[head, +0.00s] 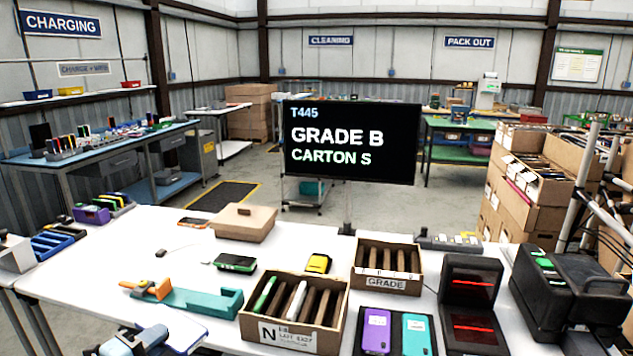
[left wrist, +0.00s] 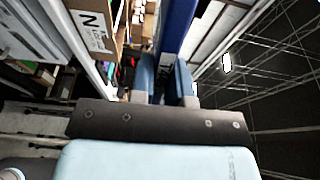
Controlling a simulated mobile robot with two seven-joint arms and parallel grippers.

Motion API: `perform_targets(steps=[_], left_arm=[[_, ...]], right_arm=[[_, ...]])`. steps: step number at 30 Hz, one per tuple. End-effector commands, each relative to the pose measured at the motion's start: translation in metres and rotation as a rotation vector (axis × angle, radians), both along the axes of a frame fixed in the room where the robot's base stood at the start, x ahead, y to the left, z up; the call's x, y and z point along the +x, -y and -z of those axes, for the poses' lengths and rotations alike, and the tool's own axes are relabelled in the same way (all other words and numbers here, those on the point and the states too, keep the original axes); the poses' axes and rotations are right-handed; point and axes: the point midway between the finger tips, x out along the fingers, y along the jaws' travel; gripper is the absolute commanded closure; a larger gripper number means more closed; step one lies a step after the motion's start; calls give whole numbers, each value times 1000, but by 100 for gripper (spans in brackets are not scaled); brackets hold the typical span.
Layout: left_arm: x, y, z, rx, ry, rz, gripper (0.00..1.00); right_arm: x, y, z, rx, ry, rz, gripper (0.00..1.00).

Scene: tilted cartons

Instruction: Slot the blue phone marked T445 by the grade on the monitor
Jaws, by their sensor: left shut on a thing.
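The monitor (head: 348,141) reads T445, GRADE B, CARTON S. My left gripper (head: 150,338) is at the bottom left of the head view, above the table's front part. It is shut on the blue phone (left wrist: 178,22), which stands out between the two fingers in the left wrist view; part of a T4 marking shows on it. A carton marked N (head: 285,336) holds a green phone and a white phone among its dividers. Behind it, a carton labelled GRADE (head: 386,283) has slots with no phone visible. No letter S shows on a carton. My right gripper is out of view.
A teal and orange tool (head: 190,298) lies left of the N carton. A black tray (head: 396,333) with purple and teal phones, a red-lit scanner (head: 470,300) and a black machine (head: 570,295) stand to the right. The white table (head: 90,270) is clear at left.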

Motion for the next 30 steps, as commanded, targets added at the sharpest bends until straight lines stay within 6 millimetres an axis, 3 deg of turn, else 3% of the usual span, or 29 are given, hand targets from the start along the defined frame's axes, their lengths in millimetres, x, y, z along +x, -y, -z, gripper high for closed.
perform_targets(steps=[17,26,30], left_arm=[[-48,18,22,-8,-5,-274,100],[-91,23,43,-1,-2,-455,100],[-91,42,40,-6,2,-478,100]], right_arm=[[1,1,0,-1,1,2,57],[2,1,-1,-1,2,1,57],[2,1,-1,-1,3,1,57]])
